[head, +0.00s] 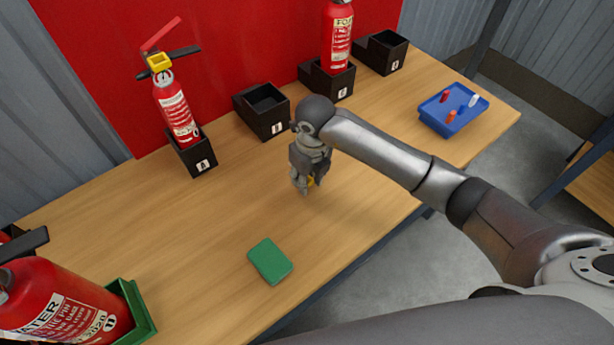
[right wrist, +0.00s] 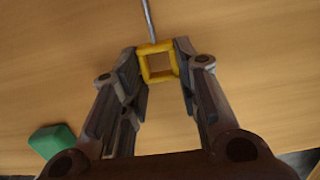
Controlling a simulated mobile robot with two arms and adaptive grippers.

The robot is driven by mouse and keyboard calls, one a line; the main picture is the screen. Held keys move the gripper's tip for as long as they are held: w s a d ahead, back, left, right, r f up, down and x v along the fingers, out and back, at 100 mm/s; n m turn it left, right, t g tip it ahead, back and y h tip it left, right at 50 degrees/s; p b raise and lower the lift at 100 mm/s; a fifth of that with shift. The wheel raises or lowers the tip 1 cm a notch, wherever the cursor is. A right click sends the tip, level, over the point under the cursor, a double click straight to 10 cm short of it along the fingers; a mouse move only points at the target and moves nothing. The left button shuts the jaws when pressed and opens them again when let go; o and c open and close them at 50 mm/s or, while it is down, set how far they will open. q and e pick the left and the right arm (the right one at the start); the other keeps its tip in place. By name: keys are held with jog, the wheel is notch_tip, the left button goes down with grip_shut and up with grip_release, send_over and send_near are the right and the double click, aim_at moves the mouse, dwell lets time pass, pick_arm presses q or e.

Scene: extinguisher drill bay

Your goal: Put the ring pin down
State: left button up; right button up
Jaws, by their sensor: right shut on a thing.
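The ring pin (right wrist: 158,64) is a yellow square ring with a thin grey rod pointing away from it. The gripper is over the bare middle of the wooden table (head: 220,215). I cannot tell whether the pin touches the table. My left gripper is not in view.
A green block (head: 270,261) lies in front of the gripper. Extinguishers stand in black holders at the back (head: 177,115) (head: 338,38) and in a green tray (head: 140,318) at front left. Two black holders (head: 265,108) (head: 383,52) look empty. A blue tray (head: 440,122) holds small items.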

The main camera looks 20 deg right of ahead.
jog(key=shift+f, duration=0.35)
jog(key=shift+f, duration=0.1)
jog(key=shift+f, duration=0.15)
jog(key=o, duration=1.1)
